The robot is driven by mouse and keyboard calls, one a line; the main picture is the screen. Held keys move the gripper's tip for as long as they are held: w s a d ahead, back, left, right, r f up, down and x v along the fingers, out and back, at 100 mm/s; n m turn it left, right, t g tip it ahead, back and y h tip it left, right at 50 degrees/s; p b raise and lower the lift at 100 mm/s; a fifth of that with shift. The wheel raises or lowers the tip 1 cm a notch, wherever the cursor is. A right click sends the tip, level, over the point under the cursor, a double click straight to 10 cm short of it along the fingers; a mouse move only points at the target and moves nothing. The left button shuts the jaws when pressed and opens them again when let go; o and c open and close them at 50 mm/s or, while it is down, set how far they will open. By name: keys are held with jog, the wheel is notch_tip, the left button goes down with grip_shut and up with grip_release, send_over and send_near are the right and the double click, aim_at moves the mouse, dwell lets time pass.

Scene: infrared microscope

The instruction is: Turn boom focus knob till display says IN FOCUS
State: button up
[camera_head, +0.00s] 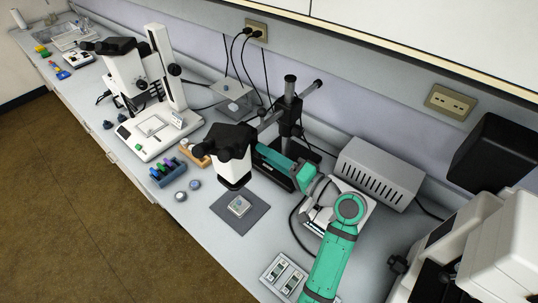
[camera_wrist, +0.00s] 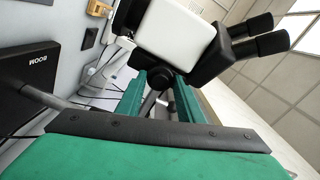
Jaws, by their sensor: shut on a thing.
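The boom microscope's white and black head (camera_head: 232,143) hangs over a grey mat in the head view, held by a dark boom stand (camera_head: 289,108). Its white body (camera_wrist: 172,35) and eyepieces (camera_wrist: 255,38) fill the top of the wrist view. My gripper (camera_head: 257,150) reaches in from the right, against the side of the head. In the wrist view my gripper (camera_wrist: 165,85) has its green fingers either side of a dark focus knob (camera_wrist: 152,103) and is shut on it. The fingers partly hide the knob. I see no IN FOCUS text.
A dark panel marked BOOM (camera_wrist: 40,62) is at the left of the wrist view. A grey vented box (camera_head: 380,172) stands behind my arm. A second microscope (camera_head: 140,90) and a blue rack (camera_head: 168,172) stand to the left. A grey mat (camera_head: 258,222) lies below the head.

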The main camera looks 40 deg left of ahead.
jog(key=o, duration=1)
jog(key=shift+w+d, duration=0.1)
jog(key=shift+w, duration=0.05)
jog(key=shift+o, duration=0.3)
jog(key=shift+s, duration=0.2)
jog(key=d, duration=1)
jog(key=shift+s+d, duration=0.3)
jog(key=shift+s, duration=0.1)
